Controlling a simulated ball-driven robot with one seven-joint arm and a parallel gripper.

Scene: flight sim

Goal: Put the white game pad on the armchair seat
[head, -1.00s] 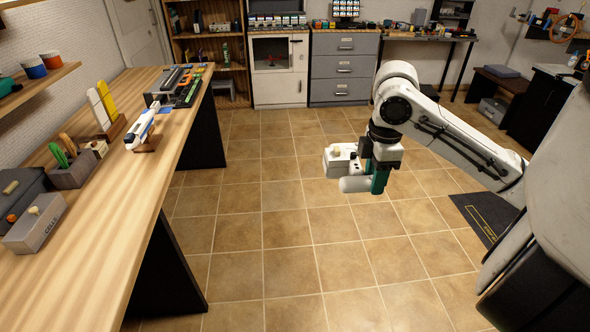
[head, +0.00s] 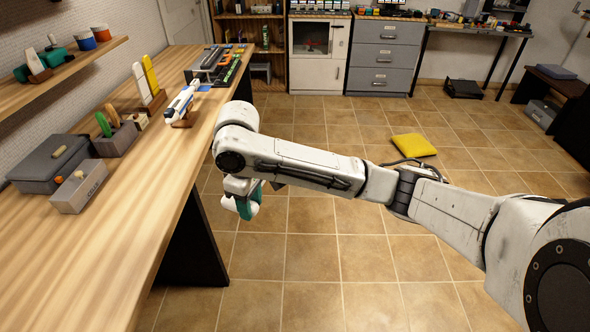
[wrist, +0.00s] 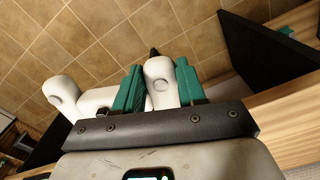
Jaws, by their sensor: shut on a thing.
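My gripper (wrist: 160,88) has its teal fingers shut on the white game pad (wrist: 158,72). One rounded end of the pad sticks up between the fingers, and another white lobe shows to the left of them in the wrist view. In the head view my gripper (head: 250,203) hangs above the floor beside the right edge of the long wooden workbench (head: 120,235), and the pad is mostly hidden there. The armchair is not in view.
A yellow cushion (head: 413,145) lies on the tiled floor beyond my arm. A white-and-blue model (head: 182,103) on a stand, a grey box (head: 80,187) and several tools are on the workbench. Grey drawers (head: 380,57) stand at the back. The mid-floor is open.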

